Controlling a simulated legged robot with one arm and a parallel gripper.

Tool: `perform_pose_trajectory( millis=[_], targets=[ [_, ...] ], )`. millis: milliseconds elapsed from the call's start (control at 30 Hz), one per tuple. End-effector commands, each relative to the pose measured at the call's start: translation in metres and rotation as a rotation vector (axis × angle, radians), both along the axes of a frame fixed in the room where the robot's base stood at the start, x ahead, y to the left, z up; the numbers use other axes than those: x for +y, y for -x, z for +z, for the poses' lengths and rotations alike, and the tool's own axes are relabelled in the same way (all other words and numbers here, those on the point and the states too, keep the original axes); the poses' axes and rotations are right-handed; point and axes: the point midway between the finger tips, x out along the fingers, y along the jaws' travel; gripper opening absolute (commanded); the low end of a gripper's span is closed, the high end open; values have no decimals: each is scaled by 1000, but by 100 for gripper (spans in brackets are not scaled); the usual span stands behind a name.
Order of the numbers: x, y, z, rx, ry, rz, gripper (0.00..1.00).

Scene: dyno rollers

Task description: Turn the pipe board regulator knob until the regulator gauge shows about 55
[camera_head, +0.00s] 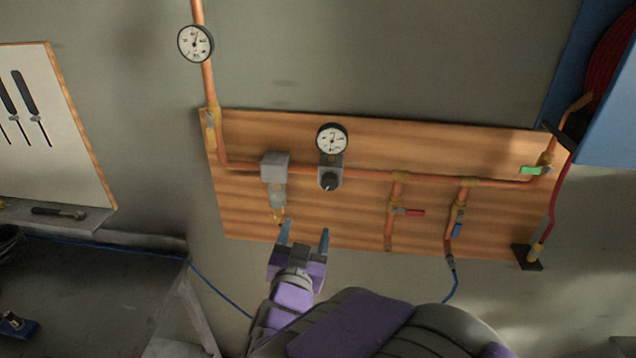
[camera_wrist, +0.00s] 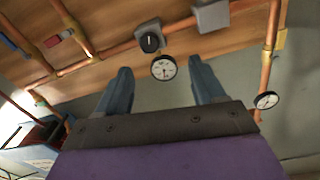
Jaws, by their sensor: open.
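The regulator knob (camera_head: 329,182) is a black round knob on a grey block on the wooden pipe board (camera_head: 480,215). The regulator gauge (camera_head: 332,139), white-faced with a black rim, sits just above it. Its reading is too small to tell. My gripper (camera_head: 306,235) is open and empty, below and slightly left of the knob, apart from it. In the wrist view, the picture is turned over: the knob (camera_wrist: 150,42) and the gauge (camera_wrist: 163,67) show beyond and between my two blue fingers (camera_wrist: 160,82). Nothing hides the knob.
A grey filter unit (camera_head: 275,168) hangs left of the knob. A second gauge (camera_head: 195,43) is on the upright pipe. Red (camera_head: 412,212), blue (camera_head: 458,229) and green (camera_head: 530,170) valve handles lie to the right. A dark workbench (camera_head: 90,290) stands lower left.

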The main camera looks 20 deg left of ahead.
Motion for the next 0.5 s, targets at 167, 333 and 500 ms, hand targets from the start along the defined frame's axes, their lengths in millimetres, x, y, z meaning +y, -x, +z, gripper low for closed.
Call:
perform_pose_trajectory(
  millis=[167, 333, 500],
  targets=[
    [-11, -20, 6, 3, -15, -8, 69],
    [3, -53, 2, -3, -9, -9, 69],
    [22, -85, -3, -2, -1, -8, 69]
  ],
)
